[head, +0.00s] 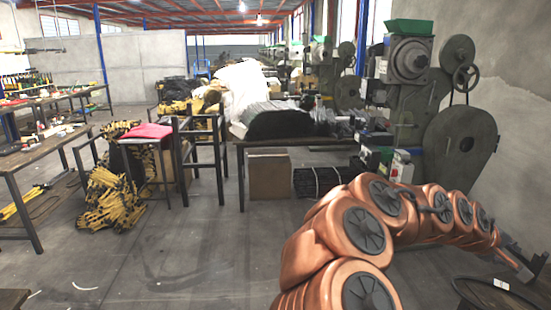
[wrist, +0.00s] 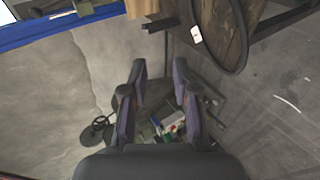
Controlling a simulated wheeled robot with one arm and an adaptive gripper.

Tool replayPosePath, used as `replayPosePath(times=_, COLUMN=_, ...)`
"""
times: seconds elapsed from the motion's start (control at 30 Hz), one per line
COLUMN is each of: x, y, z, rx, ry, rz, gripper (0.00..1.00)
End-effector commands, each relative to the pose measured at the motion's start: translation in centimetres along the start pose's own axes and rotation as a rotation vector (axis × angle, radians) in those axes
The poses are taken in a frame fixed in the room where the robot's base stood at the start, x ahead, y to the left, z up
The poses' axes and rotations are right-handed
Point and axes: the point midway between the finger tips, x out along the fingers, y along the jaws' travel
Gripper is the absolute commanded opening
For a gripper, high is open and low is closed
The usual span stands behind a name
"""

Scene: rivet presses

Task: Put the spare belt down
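A black belt loop (wrist: 244,45), which looks like the spare belt, lies on a brown wooden top (wrist: 220,28) at the upper right of the wrist view. A small white tag (wrist: 196,34) sits at its left side. In the head view the dark loop and wooden top (head: 488,294) show at the bottom right corner, partly cut off. My gripper (wrist: 159,68) is open, with a clear gap between its two fingers and nothing held. The belt is to the right of the fingers, apart from them. In the head view my arm reaches right; the fingers are hard to make out there.
Green-topped presses with large wheels (head: 462,145) line the right wall. A long table (head: 300,142) carries dark and pale heaps. A workbench (head: 45,150) stands at left, with yellow-black bundles (head: 112,195) on the floor. The floor at front left is mostly clear.

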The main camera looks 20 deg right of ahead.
Motion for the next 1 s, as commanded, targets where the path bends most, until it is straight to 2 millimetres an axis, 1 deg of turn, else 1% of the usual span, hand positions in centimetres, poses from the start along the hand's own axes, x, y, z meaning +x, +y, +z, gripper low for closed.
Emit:
replayPosePath(times=0.03, x=-1.6, y=-0.7, z=-0.4, rx=0.026, ry=0.014, rz=-0.036, gripper=0.29)
replayPosePath(times=0.07, x=-2.4, y=-1.3, z=-0.5, rx=0.043, ry=0.019, rz=-0.062, gripper=0.29)
replayPosePath(times=0.23, x=-7.5, y=-5.7, z=-0.8, rx=0.129, ry=0.043, rz=-0.233, gripper=0.29)
replayPosePath(times=0.37, x=-11.5, y=-9.5, z=-0.4, rx=0.165, ry=0.047, rz=-0.372, gripper=0.29)
replayPosePath(times=0.4, x=-12.8, y=-10.7, z=-0.2, rx=0.17, ry=0.045, rz=-0.417, gripper=0.29)
replayPosePath(times=0.47, x=-14.9, y=-12.4, z=0.1, rx=0.175, ry=0.046, rz=-0.48, gripper=0.29)
replayPosePath(times=0.5, x=-16.2, y=-13.5, z=0.4, rx=0.174, ry=0.042, rz=-0.521, gripper=0.29)
replayPosePath(times=0.57, x=-18.3, y=-15.2, z=1.0, rx=0.166, ry=0.036, rz=-0.585, gripper=0.29)
replayPosePath(times=0.6, x=-19.6, y=-16.3, z=1.5, rx=0.158, ry=0.028, rz=-0.626, gripper=0.29)
replayPosePath(times=0.67, x=-21.6, y=-18.0, z=2.5, rx=0.14, ry=0.014, rz=-0.685, gripper=0.29)
replayPosePath(times=0.7, x=-23.0, y=-19.0, z=3.1, rx=0.127, ry=0.008, rz=-0.723, gripper=0.29)
replayPosePath(times=0.77, x=-25.1, y=-20.4, z=4.3, rx=0.098, ry=-0.007, rz=-0.778, gripper=0.29)
replayPosePath(times=0.8, x=-26.4, y=-21.2, z=5.1, rx=0.078, ry=-0.016, rz=-0.81, gripper=0.29)
replayPosePath(times=0.87, x=-28.3, y=-22.5, z=6.5, rx=0.039, ry=-0.034, rz=-0.857, gripper=0.29)
replayPosePath(times=0.9, x=-29.5, y=-23.2, z=7.5, rx=0.013, ry=-0.047, rz=-0.885, gripper=0.29)
replayPosePath(times=0.97, x=-31.1, y=-24.1, z=9.1, rx=-0.03, ry=-0.063, rz=-0.92, gripper=0.29)
replayPosePath(times=1.0, x=-32.1, y=-24.6, z=10.2, rx=-0.059, ry=-0.078, rz=-0.942, gripper=0.29)
